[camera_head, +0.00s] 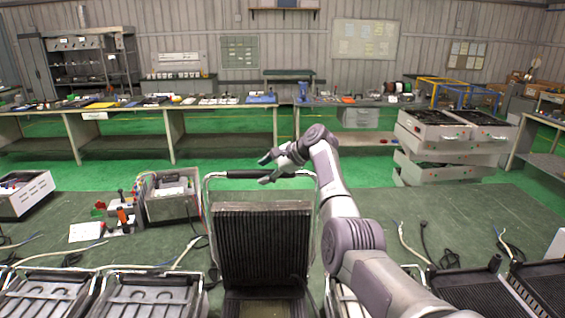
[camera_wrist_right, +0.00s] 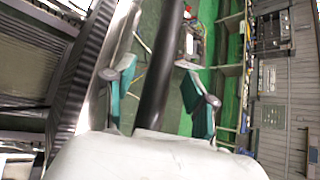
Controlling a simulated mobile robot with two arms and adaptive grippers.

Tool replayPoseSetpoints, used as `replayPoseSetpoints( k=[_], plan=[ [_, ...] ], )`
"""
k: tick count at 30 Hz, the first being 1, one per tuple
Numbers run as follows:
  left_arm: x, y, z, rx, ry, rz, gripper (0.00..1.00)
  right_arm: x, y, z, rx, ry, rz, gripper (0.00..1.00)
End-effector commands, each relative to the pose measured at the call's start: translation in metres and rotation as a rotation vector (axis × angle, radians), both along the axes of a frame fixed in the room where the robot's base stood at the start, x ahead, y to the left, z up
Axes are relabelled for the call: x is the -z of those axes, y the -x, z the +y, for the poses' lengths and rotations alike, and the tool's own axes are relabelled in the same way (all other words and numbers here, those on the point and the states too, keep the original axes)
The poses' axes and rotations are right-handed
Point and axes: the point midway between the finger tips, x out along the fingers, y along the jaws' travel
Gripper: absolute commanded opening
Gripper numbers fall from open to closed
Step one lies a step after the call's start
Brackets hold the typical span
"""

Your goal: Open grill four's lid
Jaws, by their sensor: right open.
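A grill in the middle front of the head view has its dark ribbed lid (camera_head: 262,245) standing raised and upright. I cannot read which number it is. A black handle bar (camera_head: 240,174) spans the chrome frame at the lid's top; it also shows in the right wrist view (camera_wrist_right: 160,70). My right gripper (camera_head: 264,169) is at this handle, coming from the right. In the right wrist view my right gripper (camera_wrist_right: 160,92) has its two green-padded fingers apart, one on each side of the handle, with visible gaps. My left gripper is not in view.
Other grills stand in the front row, to the left (camera_head: 150,292) and right (camera_head: 475,292), partly cut off. Loose cables lie behind them. A metal box unit (camera_head: 170,205) stands behind left. Stacked white appliances (camera_head: 440,150) stand at right. Green floor (camera_head: 90,178) is open before the workbenches.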

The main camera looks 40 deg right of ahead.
Motion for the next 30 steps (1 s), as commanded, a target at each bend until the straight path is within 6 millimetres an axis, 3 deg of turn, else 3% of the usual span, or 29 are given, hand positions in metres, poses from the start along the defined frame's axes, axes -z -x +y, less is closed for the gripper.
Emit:
replayPoseSetpoints(
  k=[6,12,30],
  plan=[
    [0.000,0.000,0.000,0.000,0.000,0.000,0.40,-0.029,0.035,-0.020,0.003,0.002,-0.003,0.56],
    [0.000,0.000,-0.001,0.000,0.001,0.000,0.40,-0.044,0.055,-0.030,0.002,0.001,0.000,0.56],
    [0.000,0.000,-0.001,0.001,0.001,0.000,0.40,-0.049,0.061,-0.032,0.001,0.000,0.001,0.56]
  ],
)
